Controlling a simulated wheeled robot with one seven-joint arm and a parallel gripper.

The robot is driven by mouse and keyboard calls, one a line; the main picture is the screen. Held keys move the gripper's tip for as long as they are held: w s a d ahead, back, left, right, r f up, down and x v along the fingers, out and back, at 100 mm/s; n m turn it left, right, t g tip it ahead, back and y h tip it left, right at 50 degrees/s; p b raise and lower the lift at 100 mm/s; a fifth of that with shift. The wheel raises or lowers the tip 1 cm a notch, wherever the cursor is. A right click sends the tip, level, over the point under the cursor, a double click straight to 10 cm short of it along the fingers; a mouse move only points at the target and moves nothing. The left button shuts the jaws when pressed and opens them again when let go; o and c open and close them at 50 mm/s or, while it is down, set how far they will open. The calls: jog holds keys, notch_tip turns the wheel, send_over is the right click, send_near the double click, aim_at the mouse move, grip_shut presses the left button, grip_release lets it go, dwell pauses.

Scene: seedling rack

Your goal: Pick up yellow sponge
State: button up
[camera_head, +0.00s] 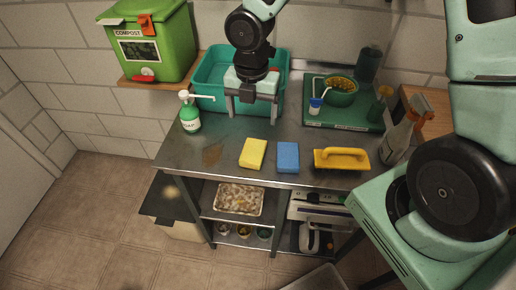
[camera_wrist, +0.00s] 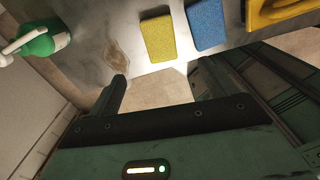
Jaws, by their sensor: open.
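The yellow sponge (camera_head: 253,153) lies flat on the metal table near its front edge. It also shows at the top middle of the wrist view (camera_wrist: 158,38), past the fingertips. My gripper (camera_head: 253,112) hangs above the table with its fingers spread and nothing between them. In the head view it appears behind the sponge, in front of the teal basin, apart from the sponge. In the wrist view the left finger stands out clearly; the right one is partly lost in shadow.
A blue sponge (camera_head: 288,157) lies just right of the yellow one, then a yellow-handled tool (camera_head: 341,159). A green soap bottle (camera_head: 190,117) stands to the left, near a brown stain (camera_head: 212,155). The teal basin (camera_head: 208,86), green tray (camera_head: 318,121) and spray bottle (camera_head: 398,139) stand around.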

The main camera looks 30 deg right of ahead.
aim_at(253, 150)
notch_tip(253, 150, down, 13)
jog(key=shift+f+p, duration=0.15)
jog(key=shift+p, duration=0.25)
jog(key=c, duration=1.1)
